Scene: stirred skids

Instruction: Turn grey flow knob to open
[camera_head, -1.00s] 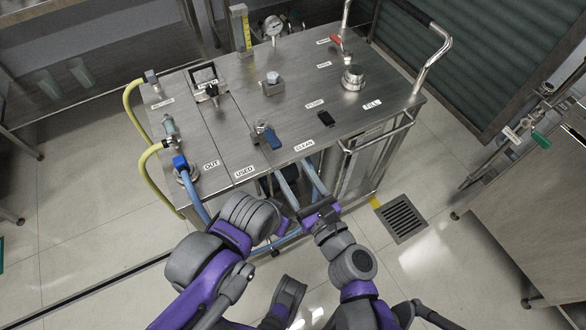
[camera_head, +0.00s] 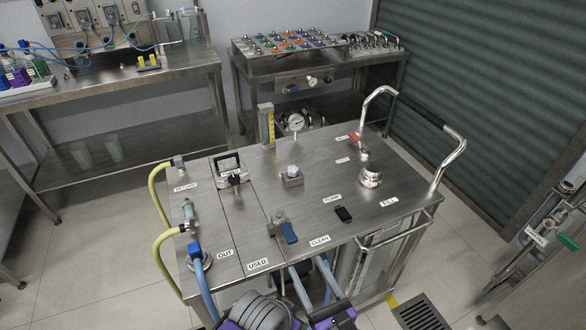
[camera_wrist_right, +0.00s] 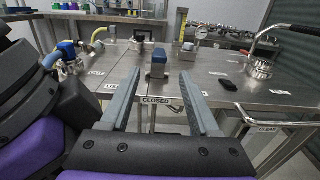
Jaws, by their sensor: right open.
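On the steel skid top (camera_head: 330,160), a small grey block with a pale round knob (camera_head: 292,172) stands near the middle; I take it as the grey flow knob, though its setting is too small to read. It also shows in the right wrist view (camera_wrist_right: 188,48). Nearer the front edge is a valve with a blue handle (camera_head: 289,232), seen end-on between my fingers in the wrist view (camera_wrist_right: 158,62). My right gripper (camera_head: 306,262) is open and empty at the skid's front edge, short of the valve. Part of my left arm shows; its gripper does not.
A bent handrail (camera_head: 450,160) rises at right. Free floor lies around the skid.

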